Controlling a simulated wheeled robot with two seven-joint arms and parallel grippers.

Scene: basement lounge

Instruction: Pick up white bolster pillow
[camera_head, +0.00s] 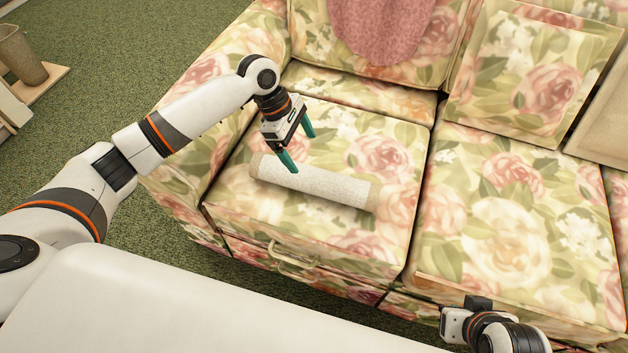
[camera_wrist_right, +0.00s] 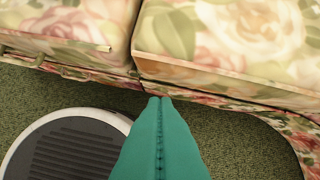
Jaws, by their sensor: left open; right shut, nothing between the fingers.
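The white bolster pillow (camera_head: 318,187) lies on the left seat cushion of the floral sofa (camera_head: 510,230), slanting down to the right. Its ends are beige. My left gripper (camera_head: 300,150) is open, with its green fingers just above and behind the pillow's left half. One fingertip overlaps the pillow's upper edge in the picture; I cannot tell whether it touches. My right gripper (camera_wrist_right: 160,100) is shut and empty in the right wrist view, pointing at the sofa's front edge. In the head view only part of my right wrist shows at the bottom right, away from the pillow.
A floral square cushion (camera_head: 530,80) leans on the sofa back at the right. A pink throw (camera_head: 382,28) hangs over the backrest. The sofa's left armrest stands left of the pillow.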

